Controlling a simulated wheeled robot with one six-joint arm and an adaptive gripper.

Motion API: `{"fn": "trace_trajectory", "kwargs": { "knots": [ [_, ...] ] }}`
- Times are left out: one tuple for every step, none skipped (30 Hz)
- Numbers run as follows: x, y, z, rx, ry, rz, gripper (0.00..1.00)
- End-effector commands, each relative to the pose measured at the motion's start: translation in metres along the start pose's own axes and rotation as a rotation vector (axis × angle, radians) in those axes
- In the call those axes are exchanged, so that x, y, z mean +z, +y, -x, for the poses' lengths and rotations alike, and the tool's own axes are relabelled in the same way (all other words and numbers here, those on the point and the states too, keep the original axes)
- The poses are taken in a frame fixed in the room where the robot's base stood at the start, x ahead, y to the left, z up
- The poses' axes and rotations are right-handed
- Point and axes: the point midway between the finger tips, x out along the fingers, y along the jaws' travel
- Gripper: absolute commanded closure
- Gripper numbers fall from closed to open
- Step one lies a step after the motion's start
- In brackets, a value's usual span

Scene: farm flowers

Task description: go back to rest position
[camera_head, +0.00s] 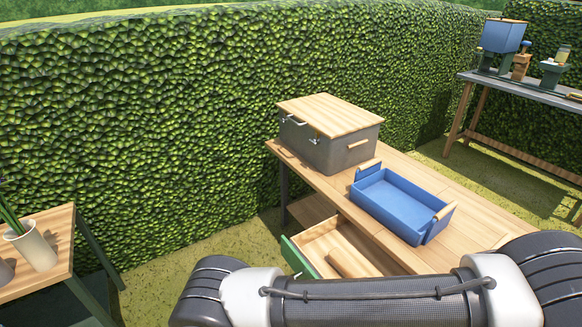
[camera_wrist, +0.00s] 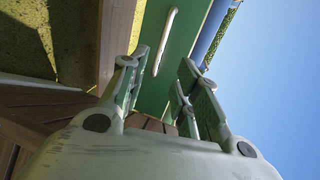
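My gripper (camera_wrist: 160,85) shows in the wrist view with its two fingers apart and nothing seen between them. A green drawer front (camera_wrist: 183,35) with a pale handle (camera_wrist: 166,40) lies just past the fingertips; I cannot tell how close they are. In the head view, the drawer (camera_head: 318,243) is pulled out of the wooden table (camera_head: 467,212), with a wooden piece in it. My arm crosses the bottom of the head view, and my gripper is out of sight there.
A blue tray (camera_head: 400,205) with wooden handles and a grey box (camera_head: 330,147) with a wooden lid stand on the table. A side table with a white vase (camera_head: 34,248) is at left. A grey workbench (camera_head: 525,88) stands at far right. A hedge (camera_head: 140,120) runs behind.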

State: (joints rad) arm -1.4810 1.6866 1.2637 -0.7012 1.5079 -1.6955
Motion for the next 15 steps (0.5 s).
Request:
{"fn": "trace_trajectory", "kwargs": {
  "knots": [
    [0.000,0.000,0.000,0.000,0.000,-0.013,0.69],
    [0.000,0.000,0.000,0.000,0.000,-0.029,0.69],
    [0.000,0.001,0.000,0.004,0.000,-0.062,0.69],
    [0.000,0.002,0.000,0.010,-0.001,-0.095,0.69],
    [0.000,0.004,0.000,0.017,0.002,-0.133,0.69],
    [-0.002,0.007,-0.001,0.030,0.010,-0.193,0.69],
    [-0.005,0.010,-0.003,0.039,0.022,-0.240,0.69],
    [-0.011,0.012,-0.007,0.041,0.037,-0.286,0.69],
    [-0.022,0.015,-0.015,0.041,0.058,-0.348,0.69],
    [-0.031,0.017,-0.023,0.035,0.078,-0.393,0.69],
    [-0.041,0.017,-0.029,0.029,0.097,-0.439,0.69],
    [-0.050,0.013,-0.032,0.029,0.124,-0.508,0.69],
    [-0.054,0.007,-0.031,0.034,0.147,-0.564,0.69],
    [-0.057,-0.001,-0.029,0.039,0.174,-0.626,0.69],
    [-0.059,-0.012,-0.028,0.044,0.213,-0.696,0.69]
  ]
}}
